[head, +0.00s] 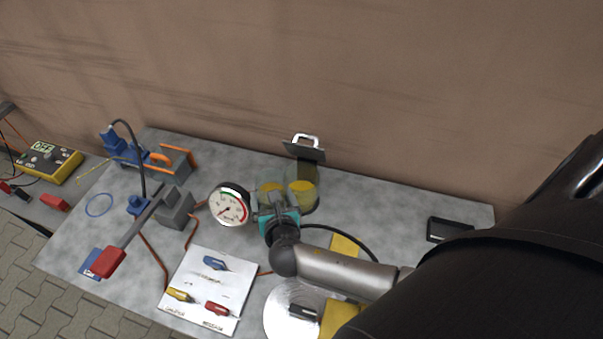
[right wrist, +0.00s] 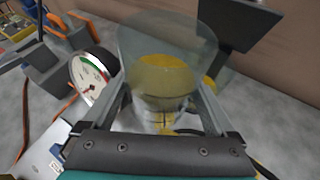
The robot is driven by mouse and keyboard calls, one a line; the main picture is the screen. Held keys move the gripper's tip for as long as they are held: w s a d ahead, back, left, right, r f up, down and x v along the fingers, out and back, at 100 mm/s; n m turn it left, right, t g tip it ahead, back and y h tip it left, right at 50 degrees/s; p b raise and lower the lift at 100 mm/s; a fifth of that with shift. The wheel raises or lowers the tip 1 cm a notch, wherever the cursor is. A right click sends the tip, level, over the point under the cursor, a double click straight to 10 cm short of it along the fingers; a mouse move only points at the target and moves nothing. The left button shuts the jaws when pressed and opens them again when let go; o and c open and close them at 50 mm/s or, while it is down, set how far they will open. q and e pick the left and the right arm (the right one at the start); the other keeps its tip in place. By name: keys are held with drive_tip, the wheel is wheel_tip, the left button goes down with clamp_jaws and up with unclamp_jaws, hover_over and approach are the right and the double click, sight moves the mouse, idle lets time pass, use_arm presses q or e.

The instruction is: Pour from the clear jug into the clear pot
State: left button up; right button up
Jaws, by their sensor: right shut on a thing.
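The clear jug (head: 268,188) holds yellow liquid and is in my right gripper (head: 274,208). In the right wrist view, the jug (right wrist: 165,45) stands between the two fingers of the right gripper (right wrist: 165,105), which is shut on it. It looks roughly upright, with the yellow level inside it. The clear pot (head: 303,200) is just right of the jug in the head view, with yellow showing in it. In the right wrist view the pot is mostly hidden behind the jug. No stream of liquid shows. My left gripper is not in view.
A round gauge (head: 230,204) stands close left of the jug. A dark plate with a white handle (head: 305,150) is behind the pot. A white board with coloured levers (head: 210,290) lies in front. A black cable (head: 350,237) curves at the right. A wall borders the back.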

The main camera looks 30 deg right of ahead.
drive_tip(key=shift+w+d+f+m+g+y+p, duration=0.2)
drive_tip(key=shift+d+m+g+y+p, duration=0.15)
drive_tip(key=shift+y, duration=0.2)
drive_tip(key=shift+w+d+f+m+g+y+p, duration=0.1)
drive_tip(key=shift+d+f+m+g+y+p, duration=0.2)
drive_tip(key=shift+y, duration=0.25)
drive_tip(key=shift+w+d+f+m+g+y, duration=0.2)
drive_tip(key=shift+d+m+g+y, duration=0.1)
drive_tip(key=shift+m+g+y, duration=0.1)
drive_tip(key=shift+d+r+y+p, duration=0.25)
drive_tip(key=shift+r+y+p, duration=0.1)
drive_tip(key=shift+p, duration=0.35)
drive_tip(key=shift+w+g, duration=0.1)
drive_tip(key=shift+g, duration=0.15)
drive_tip(key=shift+d+r+m+y, duration=0.1)
drive_tip(key=shift+d+m+y, duration=0.15)
drive_tip(key=shift+y, duration=0.1)
drive_tip(key=shift+f+m+g+y+b, duration=0.25)
drive_tip(key=shift+m+g+y+b, duration=0.1)
drive_tip(key=shift+g+y, duration=0.2)
drive_tip(key=shift+f+b, duration=0.3)
drive_tip(key=shift+b, duration=0.1)
drive_tip(key=shift+f+y+b, duration=0.35)
drive_tip(key=shift+y+b, duration=0.1)
drive_tip(key=shift+b, duration=0.1)
